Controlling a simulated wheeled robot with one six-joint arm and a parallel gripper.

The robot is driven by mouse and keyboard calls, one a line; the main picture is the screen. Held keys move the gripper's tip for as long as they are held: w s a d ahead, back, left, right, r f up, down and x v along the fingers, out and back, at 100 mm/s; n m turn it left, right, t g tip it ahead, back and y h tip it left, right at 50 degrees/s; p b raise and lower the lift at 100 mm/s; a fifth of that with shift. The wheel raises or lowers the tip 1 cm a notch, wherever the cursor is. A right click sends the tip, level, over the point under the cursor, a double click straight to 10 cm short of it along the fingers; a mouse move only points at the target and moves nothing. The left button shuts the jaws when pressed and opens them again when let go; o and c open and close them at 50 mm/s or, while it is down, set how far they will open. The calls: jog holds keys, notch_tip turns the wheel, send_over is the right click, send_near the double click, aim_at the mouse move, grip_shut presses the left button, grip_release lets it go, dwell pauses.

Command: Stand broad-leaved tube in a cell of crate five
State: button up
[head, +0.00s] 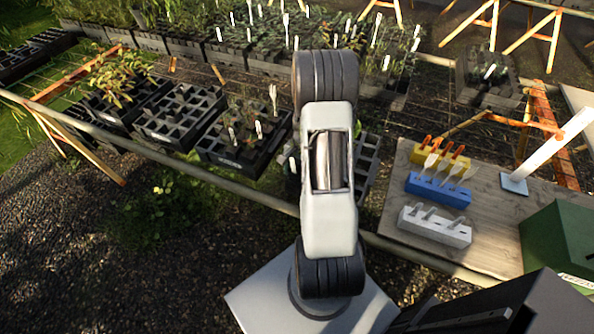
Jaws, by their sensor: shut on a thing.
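My gripper is not visible; my arm rises through the middle of the head view and hides whatever its end holds. A row of black celled crates stands on the bench. The left crate (104,114) carries broad reddish-green leafy plants (118,74). The second crate (168,139) shows mostly empty cells. The third crate (228,158) holds small plants and pale labels. A fourth crate (366,163) is partly hidden behind my arm. I cannot read a number that marks crate five, and I cannot single out the task's tube.
A wooden board (487,210) at right carries a yellow block (428,153), a blue block (437,190) and a grey block (435,230), with tools in them. A green box (560,240) stands at far right. More planted crates (230,55) line the back. A rail (200,170) runs along the bench front.

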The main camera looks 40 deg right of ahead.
jog(key=shift+s+a+f, duration=0.1)
jog(key=shift+s+f, duration=0.15)
jog(key=shift+f, duration=0.3)
jog(key=o, duration=0.8)
jog(key=shift+o, duration=1.4)
jog(key=shift+w+d+r, duration=0.15)
jog(key=shift+d+r, duration=0.05)
jog(key=shift+r, duration=0.1)
jog(key=v, duration=1.4)
jog(key=shift+a+r, duration=0.1)
jog(key=shift+r, duration=0.05)
jog(key=shift+w, duration=0.1)
jog(key=s+a+r+n+t+h, duration=0.1)
jog(key=s+a+r+n+t, duration=0.1)
jog(key=a, duration=0.5)
jog(key=s+a+r+n+t+h, duration=0.1)
jog(key=s+a+r+n+t, duration=0.1)
jog(key=s+a+r+n, duration=0.2)
jog(key=s+a+r+n+t+h, duration=0.1)
jog(key=s+a+r+n+t, duration=0.1)
jog(key=a+n, duration=0.4)
jog(key=s+a+r, duration=0.1)
jog(key=a, duration=0.4)
jog(key=shift+a+n+h, duration=0.2)
jog(key=shift+n+h, duration=0.1)
jog(key=shift+h, duration=0.1)
